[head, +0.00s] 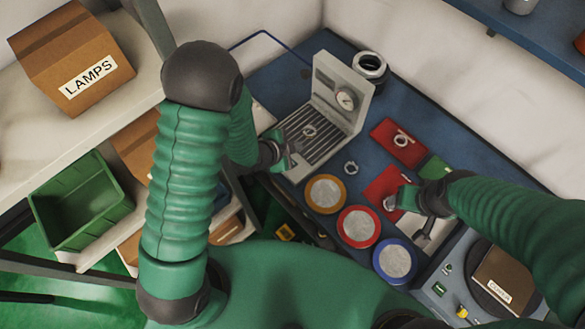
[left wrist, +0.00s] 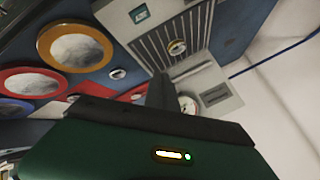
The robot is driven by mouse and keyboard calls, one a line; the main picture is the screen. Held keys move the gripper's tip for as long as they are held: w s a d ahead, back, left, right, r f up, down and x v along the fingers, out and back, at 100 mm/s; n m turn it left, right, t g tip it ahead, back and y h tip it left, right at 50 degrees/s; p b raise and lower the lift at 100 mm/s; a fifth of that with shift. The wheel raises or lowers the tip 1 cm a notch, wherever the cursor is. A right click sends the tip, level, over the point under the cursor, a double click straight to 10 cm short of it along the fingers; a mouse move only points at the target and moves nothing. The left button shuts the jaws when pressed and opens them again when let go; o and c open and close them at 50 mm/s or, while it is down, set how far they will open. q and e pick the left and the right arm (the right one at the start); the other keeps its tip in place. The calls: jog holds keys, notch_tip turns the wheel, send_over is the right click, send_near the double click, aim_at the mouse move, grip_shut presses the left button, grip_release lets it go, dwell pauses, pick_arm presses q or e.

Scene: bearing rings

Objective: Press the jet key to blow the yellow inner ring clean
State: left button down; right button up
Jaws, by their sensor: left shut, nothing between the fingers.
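The grey jet station (head: 355,105) has a slatted grate and an upright panel with a round gauge. A small ring (head: 309,131) lies on the grate; in the left wrist view the ring (left wrist: 177,47) shows a yellowish tint. My left gripper (head: 291,161) is shut and empty at the station's near left edge; its dark fingers (left wrist: 160,92) show in the left wrist view. I cannot make out the jet key; a small green-marked patch (left wrist: 138,13) shows on the station's front. My right gripper (head: 404,198) is by a red mat (head: 378,184); its jaw state is unclear.
Yellow-rimmed (head: 325,193), red-rimmed (head: 359,227) and blue-rimmed (head: 394,260) dishes stand in front of the station. A loose ring (head: 351,168) lies on the blue bench. Another red mat (head: 399,142) holds a ring. Dark stacked rings (head: 370,67) stand behind the station.

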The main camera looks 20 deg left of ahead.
pick_arm(q)
jog(key=a+f, duration=0.2)
jog(key=a, duration=0.2)
pick_arm(e)
jog(key=a, duration=0.6)
pick_arm(q)
jog(key=d+f+b, duration=0.3)
jog(key=b, duration=0.1)
jog(key=shift+w+d+f, duration=0.15)
jog(key=shift+d+f, duration=0.1)
jog(key=f+b, duration=0.2)
jog(key=shift+a+f, duration=0.35)
jog(key=shift+a, duration=0.05)
jog(key=shift+a+f+h+b, duration=0.3)
jog(key=shift+a+f+b, duration=0.4)
jog(key=shift+a, duration=0.4)
jog(key=shift+d, duration=0.1)
jog(key=shift+d+r, duration=0.15)
jog(key=shift+d, duration=0.95)
jog(key=shift+a, duration=0.9)
jog(key=shift+d, duration=0.65)
jog(key=shift+a, duration=0.45)
pick_arm(e)
notch_tip(320, 180, down, 7)
jog(key=d, duration=0.2)
jog(key=shift+w+d, duration=0.2)
jog(key=shift+d, duration=0.15)
